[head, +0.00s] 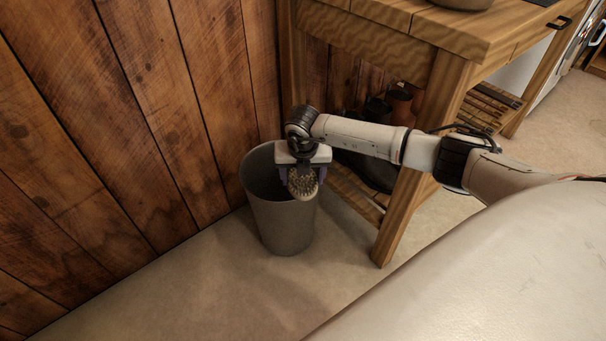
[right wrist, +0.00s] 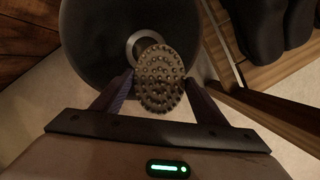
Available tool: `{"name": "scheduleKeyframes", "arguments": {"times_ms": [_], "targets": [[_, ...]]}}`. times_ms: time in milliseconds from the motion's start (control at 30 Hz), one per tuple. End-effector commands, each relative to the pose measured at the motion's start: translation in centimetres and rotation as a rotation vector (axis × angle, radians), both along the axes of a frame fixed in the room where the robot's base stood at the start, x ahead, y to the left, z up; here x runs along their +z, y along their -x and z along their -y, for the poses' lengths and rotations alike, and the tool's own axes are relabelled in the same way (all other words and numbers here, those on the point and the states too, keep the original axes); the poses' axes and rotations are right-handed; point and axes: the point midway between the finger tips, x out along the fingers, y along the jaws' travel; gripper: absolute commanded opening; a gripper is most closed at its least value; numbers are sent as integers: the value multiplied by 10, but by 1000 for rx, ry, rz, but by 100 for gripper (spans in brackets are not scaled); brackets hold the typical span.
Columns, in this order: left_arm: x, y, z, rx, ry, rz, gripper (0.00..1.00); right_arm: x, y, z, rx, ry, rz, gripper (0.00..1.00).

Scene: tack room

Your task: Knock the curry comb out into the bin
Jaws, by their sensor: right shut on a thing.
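The curry comb (head: 303,184) is a tan oval with a studded face. My right gripper (head: 302,180) is shut on it and holds it at the near right rim of the bin. The comb also shows in the right wrist view (right wrist: 160,80), between the two fingers, studs facing the camera. The grey bin (head: 285,227) stands upright on the floor by the wooden wall. In the right wrist view the dark bin (right wrist: 88,40) lies behind the comb, with a pale ring inside it partly hidden by the comb. My left gripper is not in view.
A wooden workbench (head: 390,215) stands just right of the bin, with its leg close by. Dark boots (head: 375,110) sit on its low shelf. The plank wall (head: 120,130) is behind and left of the bin. The floor in front is clear.

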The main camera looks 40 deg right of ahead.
Motion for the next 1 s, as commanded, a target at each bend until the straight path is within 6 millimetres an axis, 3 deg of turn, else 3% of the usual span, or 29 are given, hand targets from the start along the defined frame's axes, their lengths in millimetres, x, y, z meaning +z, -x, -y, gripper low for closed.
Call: {"name": "scheduleKeyframes", "arguments": {"times_ms": [33,200,500,667,900,933,1000], "targets": [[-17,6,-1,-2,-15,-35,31,10,-1,0,-1,0,2,37],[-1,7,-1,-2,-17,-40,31,30,0,1,-1,0,2,37],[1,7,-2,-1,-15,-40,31,31,-1,1,-1,0,2,37],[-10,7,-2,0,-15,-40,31,17,0,1,-1,0,1,37],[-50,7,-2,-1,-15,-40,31,-33,-1,0,-1,0,2,37],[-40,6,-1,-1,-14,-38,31,-22,-2,0,-1,0,4,38],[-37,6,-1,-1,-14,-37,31,-20,-1,0,-1,0,2,33]]}}
